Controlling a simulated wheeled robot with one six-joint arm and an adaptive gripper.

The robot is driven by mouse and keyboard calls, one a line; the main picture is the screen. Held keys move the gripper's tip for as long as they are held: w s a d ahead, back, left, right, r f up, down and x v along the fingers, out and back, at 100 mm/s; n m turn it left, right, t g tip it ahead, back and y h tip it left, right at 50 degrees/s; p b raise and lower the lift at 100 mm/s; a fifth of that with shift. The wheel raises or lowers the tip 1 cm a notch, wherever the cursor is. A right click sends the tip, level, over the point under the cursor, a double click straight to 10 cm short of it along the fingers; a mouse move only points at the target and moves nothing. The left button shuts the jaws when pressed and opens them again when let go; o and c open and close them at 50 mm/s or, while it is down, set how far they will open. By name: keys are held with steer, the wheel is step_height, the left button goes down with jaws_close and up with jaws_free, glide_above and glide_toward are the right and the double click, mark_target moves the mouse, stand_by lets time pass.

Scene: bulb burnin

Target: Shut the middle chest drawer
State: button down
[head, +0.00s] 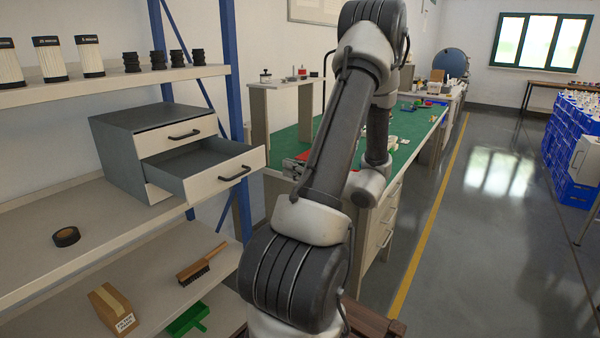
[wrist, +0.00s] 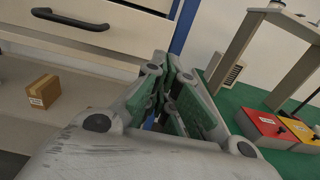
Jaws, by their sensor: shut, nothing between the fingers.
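The grey chest (head: 120,150) with pale drawer fronts stands on the shelf at the left in the head view. Its top drawer (head: 175,137) is shut. The middle drawer (head: 212,180) is pulled well out, with a black handle on its front. The bottom drawer is mostly hidden beneath it. In the wrist view a pale drawer front (wrist: 115,45) with a black handle (wrist: 70,18) is at the upper left, seemingly the open one. My gripper (wrist: 180,72) is shut and empty, to the right of that front. Whether they touch cannot be told.
A blue rack post (head: 235,80) rises behind the drawer. A tape roll (head: 66,236) lies on the chest's shelf; a brush (head: 202,264) and a cardboard box (head: 112,310) are below. A green-topped bench (head: 405,150) stands at the right, with open floor beyond.

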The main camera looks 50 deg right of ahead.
mark_target(232, 156)
steer(key=w, duration=0.8)
steer(key=shift+a, duration=0.3)
steer(key=w, duration=0.6)
steer(key=w+a, duration=0.1)
steer(key=w, duration=1)
steer(key=shift+w+a, duration=0.25)
steer(key=shift+w, duration=0.05)
